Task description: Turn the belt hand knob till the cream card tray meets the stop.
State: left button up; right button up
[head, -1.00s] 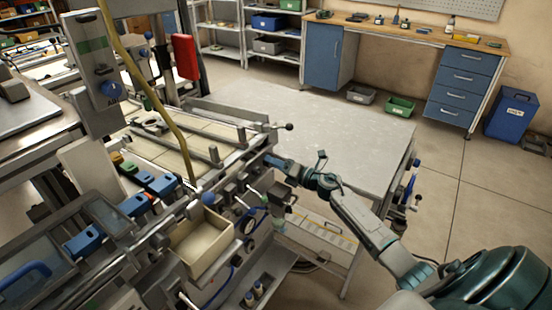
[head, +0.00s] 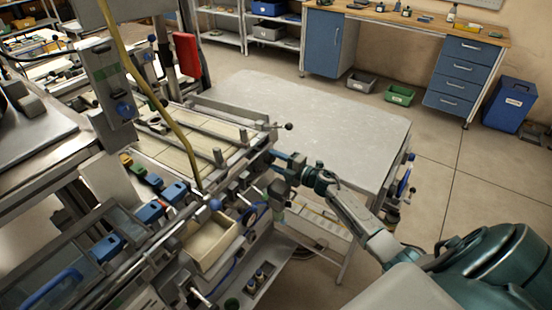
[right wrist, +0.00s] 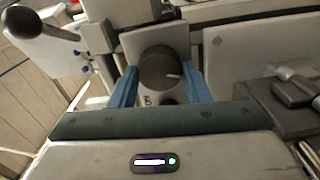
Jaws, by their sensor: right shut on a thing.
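My right gripper (head: 277,158) is at the right edge of the machine in the head view. In the right wrist view its two blue fingers (right wrist: 160,80) are shut on a round dark knob (right wrist: 159,68), one on each side. The knob has a white mark pointing right. A cream open-topped tray (head: 212,247) sits at the machine's front; I cannot tell if it is the card tray. The stop cannot be made out. My left gripper is not in view.
A black-ended lever (right wrist: 42,24) sticks out left of the knob. A grey table (head: 335,125) stands behind my right arm. Blue handles (head: 150,213) and a yellow hose (head: 160,105) are on the machine. Open floor lies to the right.

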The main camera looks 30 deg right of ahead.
dwell(0.4)
jog(key=o, duration=1)
jog(key=shift+s+d+f, duration=0.1)
jog(key=shift+s+d, duration=0.1)
jog(key=shift+s, duration=0.2)
jog(key=b+v, duration=0.3)
jog(key=v, duration=0.7)
jog(key=shift+w, duration=0.1)
